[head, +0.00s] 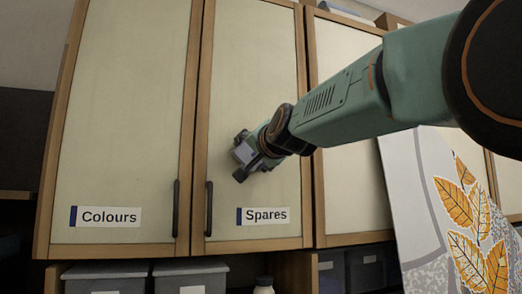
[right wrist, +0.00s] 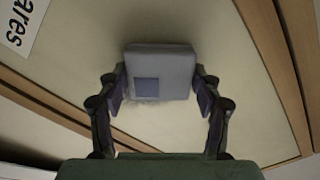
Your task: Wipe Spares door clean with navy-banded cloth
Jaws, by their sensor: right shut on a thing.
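The Spares door (head: 255,80) is a pale panel in a wooden frame, with a Spares label (head: 263,215) low on it and a dark handle (head: 209,208) at its left edge. My right gripper (head: 248,156) is at the door's lower middle, above the label. It is shut on a grey folded cloth (right wrist: 160,60) with a navy patch, seen between the fingers in the right wrist view. The cloth is at or very near the door face; I cannot tell whether it touches. My left gripper is out of view.
The Colours door (head: 125,100) is to the left, with its own handle (head: 176,208). Lidded grey bins (head: 190,270) and a white-topped bottle (head: 263,285) stand below. A panel painted with orange leaves (head: 420,190) stands at right, beneath my right arm.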

